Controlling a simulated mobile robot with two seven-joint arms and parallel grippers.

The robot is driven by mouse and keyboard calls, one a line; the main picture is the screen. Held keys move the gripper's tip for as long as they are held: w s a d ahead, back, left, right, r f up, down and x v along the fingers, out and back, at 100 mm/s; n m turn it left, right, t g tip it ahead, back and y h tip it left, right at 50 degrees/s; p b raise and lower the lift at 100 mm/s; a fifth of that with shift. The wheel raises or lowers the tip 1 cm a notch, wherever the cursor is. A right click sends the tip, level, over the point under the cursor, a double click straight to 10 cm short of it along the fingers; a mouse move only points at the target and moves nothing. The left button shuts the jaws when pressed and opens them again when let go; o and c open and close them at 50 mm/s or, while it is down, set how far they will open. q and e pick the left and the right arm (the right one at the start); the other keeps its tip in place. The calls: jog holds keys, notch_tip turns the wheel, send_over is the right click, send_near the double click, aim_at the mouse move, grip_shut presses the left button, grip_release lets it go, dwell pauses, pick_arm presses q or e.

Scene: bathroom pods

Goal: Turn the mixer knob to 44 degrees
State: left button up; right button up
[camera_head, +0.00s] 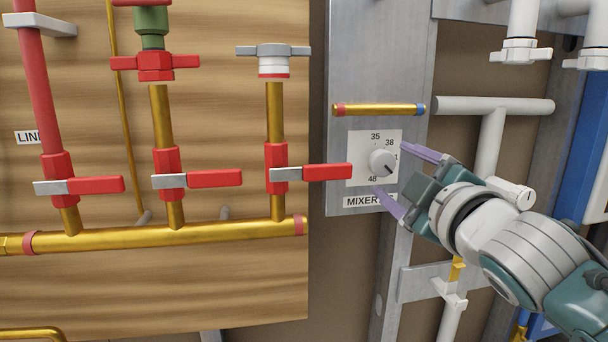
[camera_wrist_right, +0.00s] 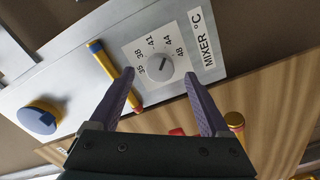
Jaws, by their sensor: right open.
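The mixer knob (camera_head: 381,161) is a round white-grey dial on a white plate (camera_head: 356,174) marked 35, 38, 41, 44 and 48. In the head view its dark mark points to the lower right, on the side between 41 and 48. My right gripper (camera_head: 391,170) is open, its purple fingers coming in from the right toward the knob. In the right wrist view the knob (camera_wrist_right: 160,67) appears between the tips of the right gripper (camera_wrist_right: 160,74), with a gap on each side. I cannot tell how far the tips are from the plate. My left gripper is not in view.
A brass rod with red and blue ends (camera_head: 378,109) is just above the plate. The MIXER label (camera_head: 361,202) is below it. A red valve lever (camera_head: 327,171) reaches close to the plate from the left. Grey pipes (camera_head: 492,106) run at the right.

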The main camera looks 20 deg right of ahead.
jog(key=v, duration=0.7)
jog(key=shift+s+p, duration=0.2)
jog(key=shift+p, duration=0.25)
jog(key=shift+r, duration=0.1)
jog(key=s+a+r+m+g+y+p, duration=0.2)
jog(key=s+a+r+g+p, duration=0.25)
jog(key=s+p, duration=0.4)
jog(key=s+a+r+m+g+y+p, duration=0.1)
jog(key=s+a+r+m+g+p, duration=0.35)
jog(key=p, duration=0.75)
jog(key=s+a+r+m+g+y+p, duration=0.1)
jog(key=s+a+r+g+y+p, duration=0.1)
jog(key=s+r+g+p, duration=0.5)
notch_tip(320, 180, up, 36)
jog(key=s+t+p, duration=0.1)
jog(key=t+p, duration=0.1)
jog(key=p, duration=3.7)
jog(key=shift+s, duration=0.15)
jog(key=shift+a, duration=0.1)
